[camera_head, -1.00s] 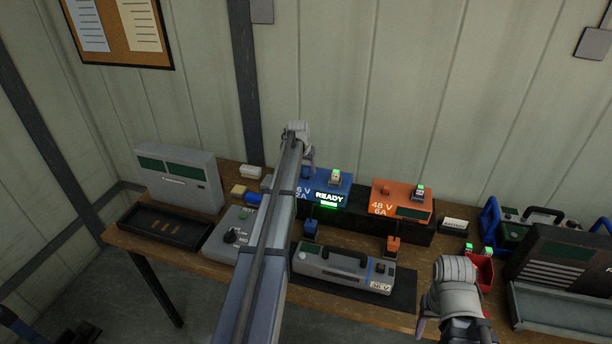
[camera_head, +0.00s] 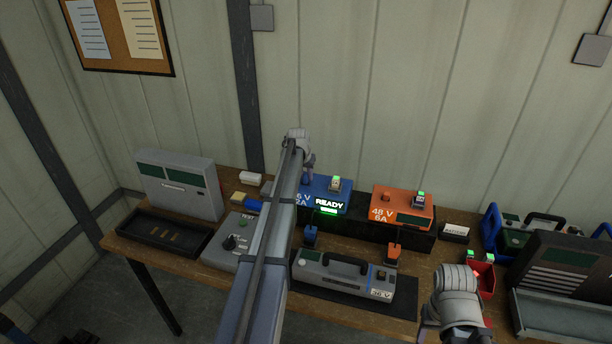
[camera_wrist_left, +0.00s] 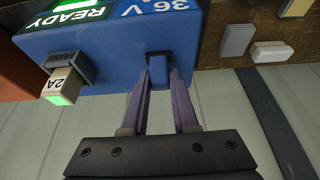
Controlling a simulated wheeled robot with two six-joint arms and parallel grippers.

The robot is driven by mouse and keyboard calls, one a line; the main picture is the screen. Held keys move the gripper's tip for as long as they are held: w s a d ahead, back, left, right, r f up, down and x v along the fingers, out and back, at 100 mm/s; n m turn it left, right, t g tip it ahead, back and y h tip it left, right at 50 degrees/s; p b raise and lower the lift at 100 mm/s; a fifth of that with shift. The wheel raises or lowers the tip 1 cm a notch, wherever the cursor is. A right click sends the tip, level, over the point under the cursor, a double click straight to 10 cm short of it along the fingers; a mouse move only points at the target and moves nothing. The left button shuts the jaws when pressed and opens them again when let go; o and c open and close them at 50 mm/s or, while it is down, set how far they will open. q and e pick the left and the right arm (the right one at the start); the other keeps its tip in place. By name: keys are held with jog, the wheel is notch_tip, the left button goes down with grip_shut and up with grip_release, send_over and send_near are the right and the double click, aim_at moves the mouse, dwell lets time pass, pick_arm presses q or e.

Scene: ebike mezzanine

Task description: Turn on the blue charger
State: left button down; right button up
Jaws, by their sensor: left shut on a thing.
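In the left wrist view the charger (camera_wrist_left: 110,45) is marked "36 V". A small block marked "2A" (camera_wrist_left: 62,86) with a lit green end sits in its holder. My left gripper (camera_head: 307,178) is at the charger's left part; in the wrist view its purple fingers (camera_wrist_left: 160,72) are shut on a small blue switch (camera_wrist_left: 158,66). My arm hides part of the charger's left side. My right gripper (camera_head: 452,318) is low at the right, fingers unclear.
An orange charger (camera_head: 402,207) marked "48 V 6A" stands just right of the blue one. A grey battery (camera_head: 343,275) lies on a dark mat in front. A grey box with a dial (camera_head: 228,252) and a black tray (camera_head: 155,236) are at the left.

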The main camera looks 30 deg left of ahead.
pick_arm(q)
jog(key=shift+w+a+r+g+p, duration=0.1)
jog(key=shift+w+g+p, duration=0.25)
jog(key=shift+g+p, duration=0.05)
jog(key=shift+g, duration=0.3)
jog(key=shift+s, duration=0.1)
jog(key=c, duration=0.7)
grip_release()
